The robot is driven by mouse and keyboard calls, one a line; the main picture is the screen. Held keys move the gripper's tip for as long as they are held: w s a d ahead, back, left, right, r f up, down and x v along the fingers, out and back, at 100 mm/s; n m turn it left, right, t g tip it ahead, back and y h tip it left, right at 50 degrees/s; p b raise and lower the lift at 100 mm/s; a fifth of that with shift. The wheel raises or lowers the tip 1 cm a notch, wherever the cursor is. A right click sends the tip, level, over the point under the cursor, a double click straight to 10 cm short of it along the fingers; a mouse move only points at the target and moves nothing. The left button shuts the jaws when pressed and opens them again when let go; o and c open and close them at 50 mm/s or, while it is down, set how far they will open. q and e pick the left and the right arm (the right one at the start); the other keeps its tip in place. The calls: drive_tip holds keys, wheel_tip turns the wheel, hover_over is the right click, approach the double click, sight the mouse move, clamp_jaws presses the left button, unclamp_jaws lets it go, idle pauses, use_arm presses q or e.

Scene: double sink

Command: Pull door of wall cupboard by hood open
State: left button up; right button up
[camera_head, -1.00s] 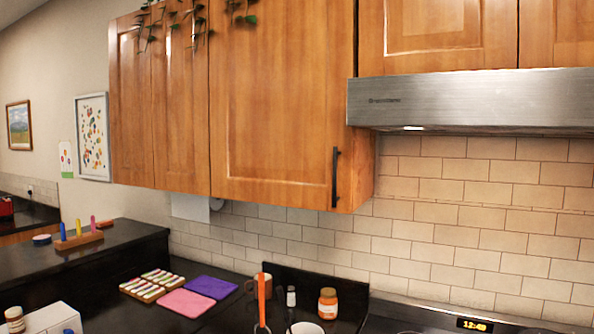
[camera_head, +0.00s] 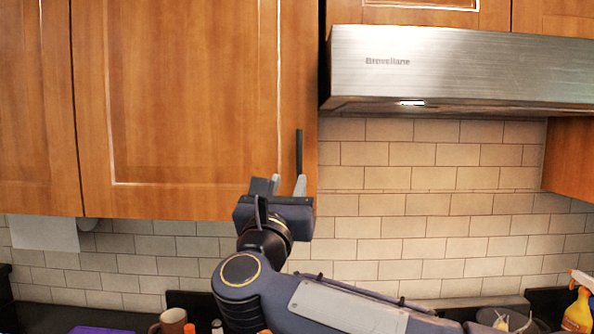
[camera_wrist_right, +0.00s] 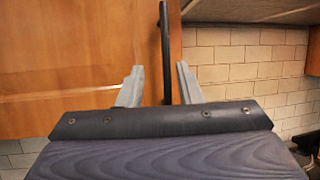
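The wall cupboard door (camera_head: 190,100) by the hood is brown wood and looks shut. Its black vertical bar handle (camera_head: 299,150) is at the door's lower right edge. My right gripper (camera_head: 288,184) is raised just below and in front of the handle, with its fingers pointing up towards it. In the right wrist view the gripper (camera_wrist_right: 160,78) is open, and the handle (camera_wrist_right: 165,50) lies between its two grey fingers in the picture, with gaps on both sides. Whether the handle is in depth between the fingers is unclear. My left gripper is not in view.
The steel hood (camera_head: 450,65) juts out right of the door. A tiled wall (camera_head: 420,200) is behind my right arm. A mug (camera_head: 173,321) and a spray bottle (camera_head: 579,305) stand on the dark counter below. Another cupboard (camera_head: 570,160) is at the right edge.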

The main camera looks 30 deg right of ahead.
sight(299, 166)
drive_tip(key=d+r+p, duration=0.1)
drive_tip(key=w+d+r+p, duration=0.1)
drive_tip(key=shift+w+d+m, duration=0.2)
drive_tip(key=shift+d+m, duration=0.1)
drive_tip(key=x, duration=0.1)
drive_tip(key=p+x, duration=0.1)
drive_tip(key=x, duration=0.1)
drive_tip(key=shift+w+d+f+p, duration=0.15)
drive_tip(key=shift+w+p, duration=0.2)
drive_tip(key=shift+w, duration=0.05)
drive_tip(key=shift+w+d, duration=0.15)
drive_tip(key=shift+d, duration=0.1)
drive_tip(key=shift+c, duration=0.3)
clamp_jaws()
